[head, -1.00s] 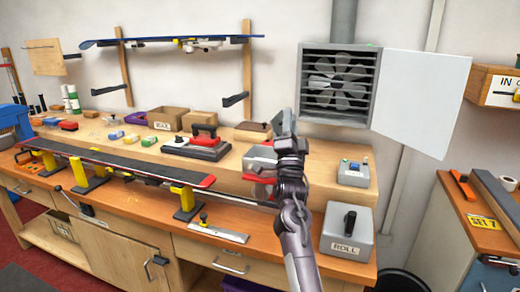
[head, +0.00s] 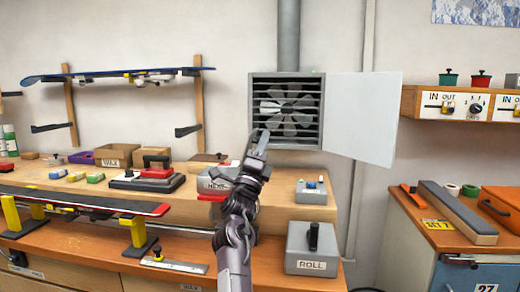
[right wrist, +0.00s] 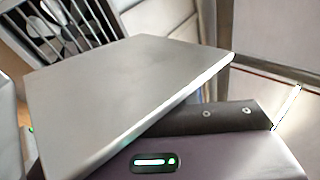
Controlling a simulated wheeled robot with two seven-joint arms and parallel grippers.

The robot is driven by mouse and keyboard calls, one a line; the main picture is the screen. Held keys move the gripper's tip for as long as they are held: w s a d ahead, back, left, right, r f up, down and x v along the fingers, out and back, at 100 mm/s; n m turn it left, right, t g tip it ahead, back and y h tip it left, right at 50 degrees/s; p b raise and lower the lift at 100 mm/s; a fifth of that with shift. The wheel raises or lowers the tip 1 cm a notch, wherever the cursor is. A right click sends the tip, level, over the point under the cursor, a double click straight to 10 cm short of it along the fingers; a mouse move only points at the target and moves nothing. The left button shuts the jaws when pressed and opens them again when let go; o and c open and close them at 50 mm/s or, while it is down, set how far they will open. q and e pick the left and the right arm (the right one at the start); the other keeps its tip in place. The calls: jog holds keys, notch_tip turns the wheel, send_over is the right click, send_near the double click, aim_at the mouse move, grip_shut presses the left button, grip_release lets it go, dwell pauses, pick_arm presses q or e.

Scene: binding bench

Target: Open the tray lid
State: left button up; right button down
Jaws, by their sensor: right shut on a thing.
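My right gripper (head: 261,138) is raised above the back of the bench, in front of the fan cabinet. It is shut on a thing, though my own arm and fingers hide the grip. In the right wrist view a flat grey plate (right wrist: 130,95) fills the middle, tilted close over the dark gripper body; it looks like the tray lid. A grey and red box (head: 214,181) with a partly hidden label stands on the raised shelf just left of my arm. My arm covers its right side. My left gripper is not in view.
The fan cabinet (head: 258,112) has its white door (head: 362,118) swung open to the right. A grey box marked ROLL (head: 310,262) and a small button box (head: 311,196) stand right of my arm.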

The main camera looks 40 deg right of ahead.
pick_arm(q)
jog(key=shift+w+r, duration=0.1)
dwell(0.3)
pick_arm(e)
jog(key=c, duration=1.2)
grip_release()
jog(key=shift+f, duration=0.1)
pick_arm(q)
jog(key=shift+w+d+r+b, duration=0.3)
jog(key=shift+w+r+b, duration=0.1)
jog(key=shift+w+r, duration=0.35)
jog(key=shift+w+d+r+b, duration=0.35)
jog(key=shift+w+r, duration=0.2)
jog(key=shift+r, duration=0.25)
pick_arm(e)
jog(key=v, duration=0.7)
jog(key=shift+s+a+f, duration=0.2)
jog(key=shift+a, duration=0.05)
